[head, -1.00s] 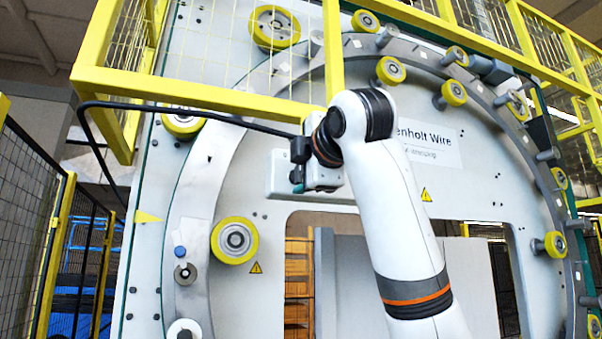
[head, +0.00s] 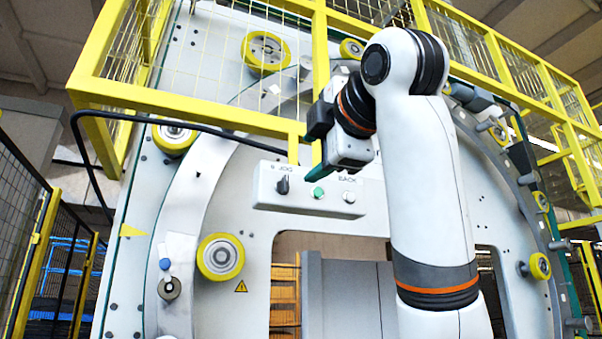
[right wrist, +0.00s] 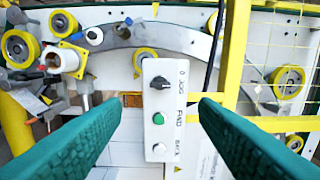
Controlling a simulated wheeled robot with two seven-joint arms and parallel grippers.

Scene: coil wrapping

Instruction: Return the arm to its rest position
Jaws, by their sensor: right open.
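My right arm (head: 425,170), white with an orange band, rises in front of the machine in the head view. Its gripper (head: 318,160) is up beside the yellow rail, just above the control box (head: 267,190), and partly hides the box's top edge. In the right wrist view my two green fingers (right wrist: 150,102) are spread wide with nothing between them but the view of the control box (right wrist: 158,72). The box carries a dark selector knob (head: 283,186), a green button (head: 318,192) and a white button (head: 349,197). My left gripper is not in view.
Yellow guard rails (head: 190,107) with mesh run close behind and above my right gripper. A black cable (head: 85,150) arcs at left. The large ring (head: 190,215) with yellow rollers (head: 220,257) stands behind. A mesh fence (head: 30,240) is at far left.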

